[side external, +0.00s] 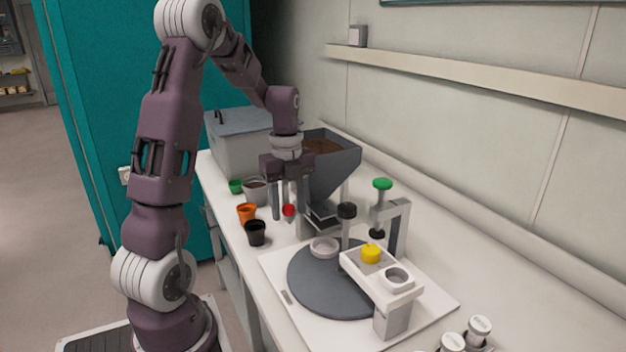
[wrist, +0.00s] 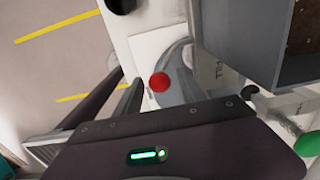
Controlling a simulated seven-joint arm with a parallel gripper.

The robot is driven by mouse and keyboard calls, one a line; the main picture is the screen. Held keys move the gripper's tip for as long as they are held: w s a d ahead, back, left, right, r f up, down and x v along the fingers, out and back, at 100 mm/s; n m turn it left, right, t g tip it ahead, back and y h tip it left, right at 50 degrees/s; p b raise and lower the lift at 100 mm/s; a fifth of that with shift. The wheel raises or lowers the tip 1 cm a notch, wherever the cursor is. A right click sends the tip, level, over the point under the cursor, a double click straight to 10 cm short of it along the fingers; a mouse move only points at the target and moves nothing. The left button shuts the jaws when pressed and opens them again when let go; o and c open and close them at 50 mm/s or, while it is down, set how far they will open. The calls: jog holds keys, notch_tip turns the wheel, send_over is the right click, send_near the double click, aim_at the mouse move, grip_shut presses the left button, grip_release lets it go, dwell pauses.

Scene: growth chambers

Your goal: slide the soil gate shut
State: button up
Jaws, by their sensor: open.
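The red knob (side external: 289,210) of the soil gate shows below the grey soil hopper (side external: 340,178), at its left side. My gripper (side external: 288,217) points down in front of the hopper, its fingers apart with the red knob appearing between them. In the wrist view the red knob (wrist: 159,82) lies between the fingers, with a gap beside it, and the hopper (wrist: 262,62) stands to the right. No finger visibly grips the knob. The gate plate itself is mostly hidden, so I cannot tell how far it is open.
Orange (side external: 247,213), black (side external: 256,233) and green (side external: 236,186) pots stand left of my gripper. A dark turntable (side external: 320,285) with a pale dish (side external: 324,247) lies in front. A green-topped press (side external: 382,184) and white stand (side external: 385,280) are to the right.

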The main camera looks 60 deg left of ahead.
notch_tip(320, 180, up, 7)
jog(key=shift+f, duration=0.15)
jog(key=shift+r, duration=0.35)
jog(key=shift+d, duration=0.1)
jog(key=s+d+r+n+t, duration=0.1)
jog(key=s+d+r+n, duration=0.15)
jog(key=d, duration=0.25)
jog(key=s+d+r+n+t+y, duration=0.1)
jog(key=d+n, duration=0.3)
jog(key=d, duration=0.2)
jog(key=s+d+r+n+t, duration=0.1)
jog(key=d+r+n, duration=0.15)
jog(key=d, duration=0.25)
jog(key=s+d+f+n+t+h, duration=0.1)
jog(key=s+d+n+t, duration=0.1)
jog(key=s+d+n, duration=0.6)
jog(key=shift+s+d+f+n+t, duration=0.2)
jog(key=shift+s+f+n+t, duration=0.1)
jog(key=shift+s+f+n, duration=0.25)
jog(key=shift+r, duration=0.2)
